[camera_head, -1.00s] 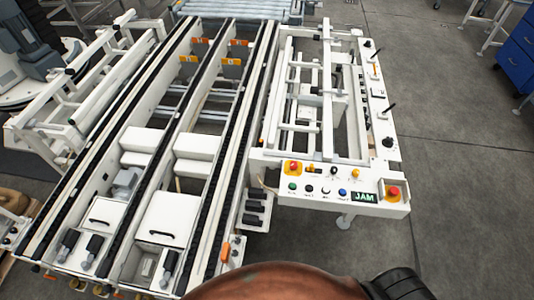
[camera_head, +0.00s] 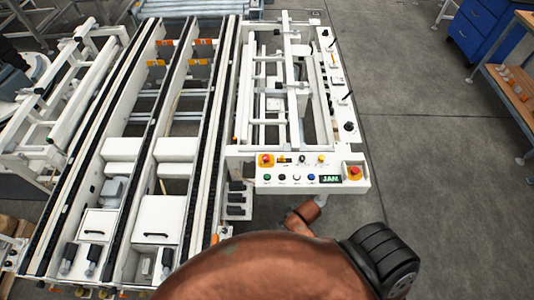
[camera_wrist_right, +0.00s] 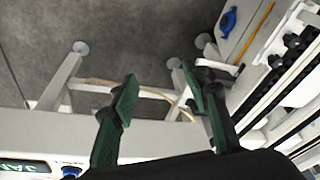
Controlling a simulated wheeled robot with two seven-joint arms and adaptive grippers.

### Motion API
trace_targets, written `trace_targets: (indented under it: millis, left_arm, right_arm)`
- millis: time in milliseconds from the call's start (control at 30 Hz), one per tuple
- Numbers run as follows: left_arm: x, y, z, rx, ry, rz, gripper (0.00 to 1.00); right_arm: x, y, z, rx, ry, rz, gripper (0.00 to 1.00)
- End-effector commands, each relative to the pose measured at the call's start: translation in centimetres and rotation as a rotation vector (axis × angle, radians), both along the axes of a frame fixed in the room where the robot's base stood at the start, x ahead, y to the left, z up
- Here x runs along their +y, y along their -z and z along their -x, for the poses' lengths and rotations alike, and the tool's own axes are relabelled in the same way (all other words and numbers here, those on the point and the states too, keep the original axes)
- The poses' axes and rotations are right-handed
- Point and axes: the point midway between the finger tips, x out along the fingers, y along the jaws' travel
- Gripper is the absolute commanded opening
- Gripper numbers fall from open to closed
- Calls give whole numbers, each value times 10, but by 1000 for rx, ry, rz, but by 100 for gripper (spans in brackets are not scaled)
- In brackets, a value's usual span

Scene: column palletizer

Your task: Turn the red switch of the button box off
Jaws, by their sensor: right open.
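The button box (camera_head: 300,188) is a white panel at the near right end of the machine in the head view. A red knob on a yellow base (camera_head: 265,160) sits at its left end, and another red knob on yellow (camera_head: 354,173) at its right end. I cannot tell the setting of any switch. In the right wrist view my right gripper (camera_wrist_right: 165,108) is open and empty, its dark green fingers spread in front of a white beam. A corner of the panel's JAM display (camera_wrist_right: 24,167) and a blue button (camera_wrist_right: 70,172) show at lower left. My left gripper is not in view.
White conveyor rails with black chains (camera_head: 185,130) run left of the box. A white frame (camera_head: 290,90) stands behind it. Open grey floor (camera_head: 430,160) lies to the right, with a blue cabinet (camera_head: 480,30) and a wooden-topped bench (camera_head: 510,90) beyond.

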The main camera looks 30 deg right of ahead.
Motion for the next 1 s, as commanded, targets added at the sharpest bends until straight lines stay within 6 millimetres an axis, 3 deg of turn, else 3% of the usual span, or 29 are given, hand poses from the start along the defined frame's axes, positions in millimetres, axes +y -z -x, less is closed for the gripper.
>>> trace_targets:
  millis: [33,100,200,500,700,867,1000]
  left_arm:
    - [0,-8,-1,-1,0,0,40]
    - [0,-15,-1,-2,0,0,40]
    - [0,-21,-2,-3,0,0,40]
    - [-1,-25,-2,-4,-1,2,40]
    - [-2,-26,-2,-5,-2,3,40]
    - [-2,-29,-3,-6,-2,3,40]
    - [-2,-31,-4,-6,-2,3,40]
  right_arm:
    - [4,-23,-6,-11,1,-8,43]
    - [12,-50,-16,-20,9,-32,43]
    - [31,-70,-33,-12,32,-80,43]
    - [71,-68,-79,58,123,-186,43]
    - [86,-59,-116,137,237,-225,43]
    - [75,-56,-165,225,446,-220,43]
    - [39,-68,-212,280,724,-187,43]
